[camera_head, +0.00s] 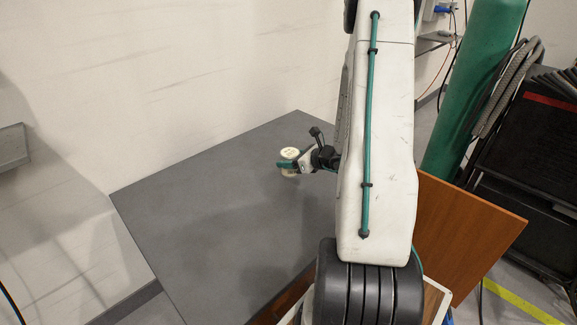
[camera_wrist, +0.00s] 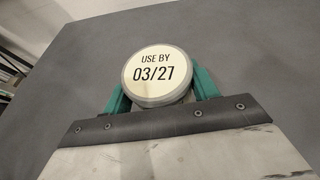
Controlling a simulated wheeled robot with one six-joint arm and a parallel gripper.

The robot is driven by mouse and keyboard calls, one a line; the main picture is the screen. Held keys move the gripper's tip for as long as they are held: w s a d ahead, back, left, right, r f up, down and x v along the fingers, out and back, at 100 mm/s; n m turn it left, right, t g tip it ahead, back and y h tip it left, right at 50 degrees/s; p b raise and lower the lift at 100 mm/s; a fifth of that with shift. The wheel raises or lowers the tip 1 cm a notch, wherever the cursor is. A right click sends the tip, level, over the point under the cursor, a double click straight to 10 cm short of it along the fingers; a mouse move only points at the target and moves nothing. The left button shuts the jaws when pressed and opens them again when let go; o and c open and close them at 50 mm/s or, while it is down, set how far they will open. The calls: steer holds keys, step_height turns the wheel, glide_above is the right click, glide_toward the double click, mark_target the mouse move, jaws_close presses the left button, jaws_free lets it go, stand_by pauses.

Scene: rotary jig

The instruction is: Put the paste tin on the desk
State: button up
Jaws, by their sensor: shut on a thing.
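The paste tin (camera_wrist: 157,76) is a round tin with a cream lid reading "USE BY 03/27" and a grey rim. In the wrist view it sits between the green fingers of my gripper (camera_wrist: 158,88), which is shut on it. In the head view the tin (camera_head: 289,154) shows small at the tip of my gripper (camera_head: 288,164), over the grey desk (camera_head: 215,215). The desk top (camera_wrist: 60,80) also fills much of the wrist view. I cannot tell whether the tin touches the desk.
The visible desk top is bare left of my gripper. A wall (camera_head: 170,80) runs behind it. A brown wooden board (camera_head: 465,235) lies right of my arm. A green cylinder (camera_head: 475,90) and black stacked items (camera_head: 535,150) stand at the far right.

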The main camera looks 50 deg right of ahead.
steer(key=shift+f, duration=1.75)
steer(key=shift+f, duration=0.15)
steer(key=o, duration=1.2)
steer(key=shift+c, duration=0.2)
